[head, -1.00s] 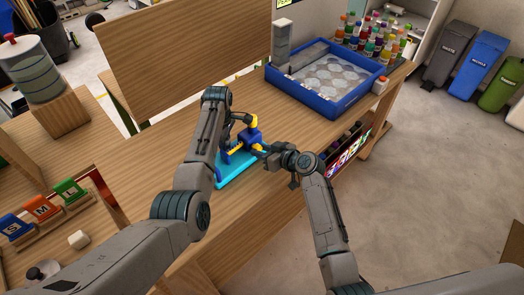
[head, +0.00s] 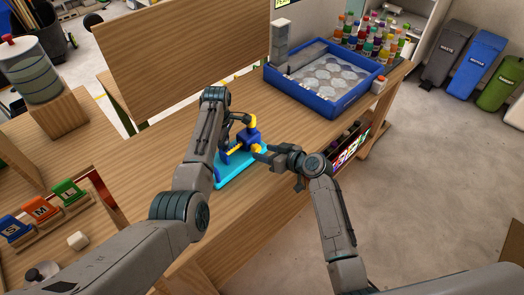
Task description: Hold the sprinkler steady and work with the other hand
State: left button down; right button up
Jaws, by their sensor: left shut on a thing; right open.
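The blue and yellow sprinkler (head: 252,136) stands on a cyan base (head: 229,177) on the wooden table. My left arm reaches over it from the left and hides part of it. My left gripper (head: 242,120) is at the top of the sprinkler and is shut on it, though the contact is small in the picture. My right gripper (head: 267,149) comes from the right and is open at the sprinkler's right side, near a yellow part. I cannot tell whether its fingers touch that part.
A blue tray (head: 343,104) of round clear pieces stands at the back right, with several coloured bottles (head: 372,36) behind it. Blocks marked S, M and L (head: 42,210) stand at the left. A wooden panel (head: 185,45) rises behind. The table between is bare.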

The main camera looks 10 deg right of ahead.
jog(key=v, duration=0.9)
jog(key=shift+s+d, duration=0.2)
jog(key=shift+r, duration=0.1)
notch_tip(320, 180, up, 7)
dwell(0.3)
pick_arm(q)
jog(key=c, duration=1.1)
grip_release()
